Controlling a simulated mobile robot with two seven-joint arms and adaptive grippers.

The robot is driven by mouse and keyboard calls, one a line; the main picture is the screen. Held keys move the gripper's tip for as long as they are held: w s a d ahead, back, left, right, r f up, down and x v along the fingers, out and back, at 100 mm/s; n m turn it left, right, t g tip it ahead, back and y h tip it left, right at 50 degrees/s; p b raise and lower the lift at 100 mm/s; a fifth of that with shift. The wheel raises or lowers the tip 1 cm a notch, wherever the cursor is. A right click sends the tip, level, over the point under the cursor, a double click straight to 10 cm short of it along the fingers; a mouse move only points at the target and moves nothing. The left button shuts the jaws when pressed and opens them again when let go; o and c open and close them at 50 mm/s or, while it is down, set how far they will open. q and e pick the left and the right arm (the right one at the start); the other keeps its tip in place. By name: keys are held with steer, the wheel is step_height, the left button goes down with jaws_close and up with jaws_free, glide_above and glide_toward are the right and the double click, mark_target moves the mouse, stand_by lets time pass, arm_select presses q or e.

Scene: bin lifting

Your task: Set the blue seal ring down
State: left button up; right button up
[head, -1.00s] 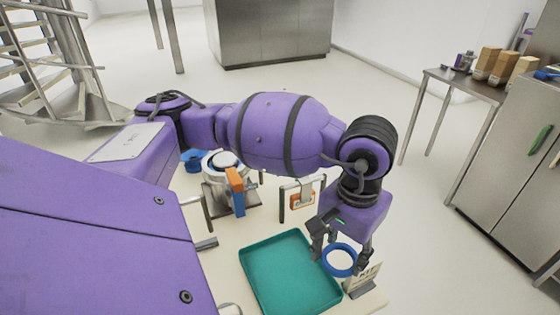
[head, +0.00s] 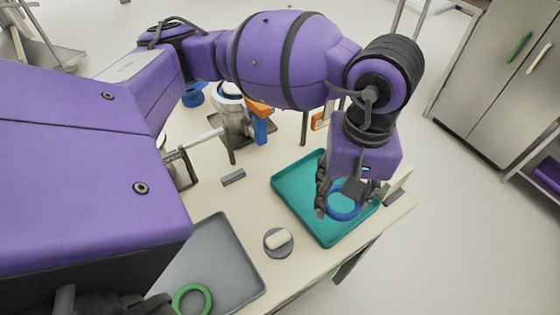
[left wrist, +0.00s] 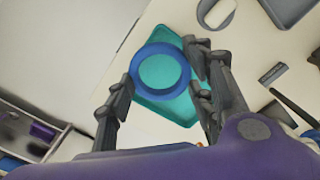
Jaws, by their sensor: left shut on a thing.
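The blue seal ring (head: 343,217) is held between the fingers of my left gripper (head: 345,207). In the left wrist view the ring (left wrist: 160,47) spans between the two fingers (left wrist: 160,88). The gripper points down over the front right part of the teal tray (head: 296,206). The tray floor shows through the ring, and the tray (left wrist: 182,112) shows behind it in the left wrist view. I cannot tell exactly how high the ring is above the tray floor.
A grey tray (head: 222,252) with a green ring (head: 178,296) lies at the near left. A round grey dish (head: 278,249) with a pale piece stands between the trays. A small sign (head: 398,184) stands by the teal tray's right side. A metal device (head: 230,105) stands behind.

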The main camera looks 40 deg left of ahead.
arm_select(q)
steer(key=s+d+r+n+b, duration=0.1)
steer(key=s+d+r+n, duration=0.1)
steer(key=s+d+n, duration=0.55)
steer(key=n, duration=0.3)
glide_toward(342, 205)
steer(key=shift+m, duration=0.25)
steer(key=s, duration=0.1)
steer(key=s+f, duration=0.1)
steer(key=s+d, duration=0.1)
steer(key=shift+s+d+f, duration=0.15)
steer(key=shift+s+f, duration=0.15)
steer(key=shift+f, duration=0.1)
steer(key=shift+w+a+f, duration=0.3)
steer(key=shift+w+f, duration=0.15)
steer(key=shift+f, duration=0.25)
steer(key=shift+w+a+f, duration=0.1)
steer(key=shift+w+f, duration=0.1)
steer(key=shift+f, duration=1.45)
steer(key=shift+f, duration=0.1)
steer(key=o, duration=0.9)
